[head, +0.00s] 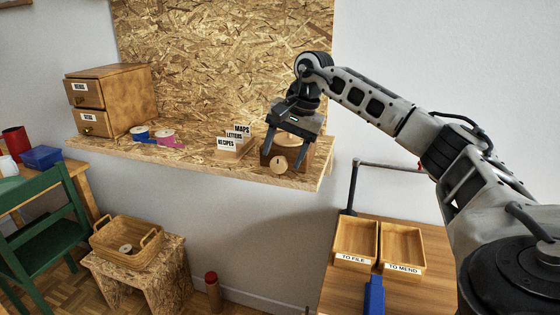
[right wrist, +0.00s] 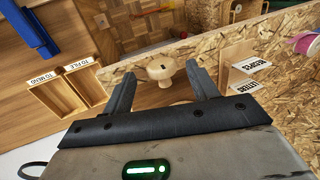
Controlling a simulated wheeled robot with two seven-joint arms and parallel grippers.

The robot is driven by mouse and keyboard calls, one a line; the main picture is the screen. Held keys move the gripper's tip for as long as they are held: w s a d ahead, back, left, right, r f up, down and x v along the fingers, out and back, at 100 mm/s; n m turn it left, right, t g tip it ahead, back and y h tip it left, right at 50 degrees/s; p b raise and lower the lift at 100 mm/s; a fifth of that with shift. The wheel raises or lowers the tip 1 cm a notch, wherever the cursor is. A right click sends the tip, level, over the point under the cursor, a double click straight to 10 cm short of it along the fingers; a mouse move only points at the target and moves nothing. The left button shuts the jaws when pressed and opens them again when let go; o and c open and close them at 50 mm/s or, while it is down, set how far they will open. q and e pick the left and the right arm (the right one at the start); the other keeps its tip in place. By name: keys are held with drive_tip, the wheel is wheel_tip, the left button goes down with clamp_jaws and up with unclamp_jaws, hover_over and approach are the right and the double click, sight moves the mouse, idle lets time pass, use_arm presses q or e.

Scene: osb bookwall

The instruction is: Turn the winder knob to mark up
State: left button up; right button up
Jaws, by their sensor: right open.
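The winder knob (head: 279,166) is a round, pale wooden disc on the front of a small wooden box (head: 291,143) at the right end of the shelf. A short dark mark shows on the knob's face, in its upper part in the head view. In the right wrist view the knob (right wrist: 157,70) lies between my fingertips, with a gap visible on both sides. My right gripper (head: 281,162) is open and reaches down over the box front. Its fingers also show in the right wrist view (right wrist: 160,76). The gripper hides part of the box. My left gripper is out of view.
The shelf (head: 200,158) also holds a card holder (head: 232,148) just left of the box, spools (head: 140,133) and a drawer cabinet (head: 112,98). Below right, two labelled trays (head: 355,241) stand on a table beside a dark metal post (head: 352,185).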

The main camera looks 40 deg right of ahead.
sight(276, 158)
drive_tip(key=shift+x, duration=1.55)
drive_tip(key=shift+r, duration=0.1)
drive_tip(key=shift+c, duration=0.3)
drive_tip(key=c, duration=0.9)
drive_tip(key=shift+c, duration=0.2)
drive_tip(key=shift+w+a+r+g+p, duration=0.15)
drive_tip(key=shift+g+p, duration=0.25)
drive_tip(key=shift+p, duration=0.3)
drive_tip(key=shift+g+h+p, duration=0.4)
drive_tip(key=shift+g+h, duration=0.1)
drive_tip(key=shift+g, duration=0.1)
drive_tip(key=g, duration=0.1)
drive_tip(key=g+h, duration=0.2)
drive_tip(key=g, duration=0.1)
drive_tip(key=shift+w+a, duration=0.1)
drive_tip(key=shift+w, duration=0.15)
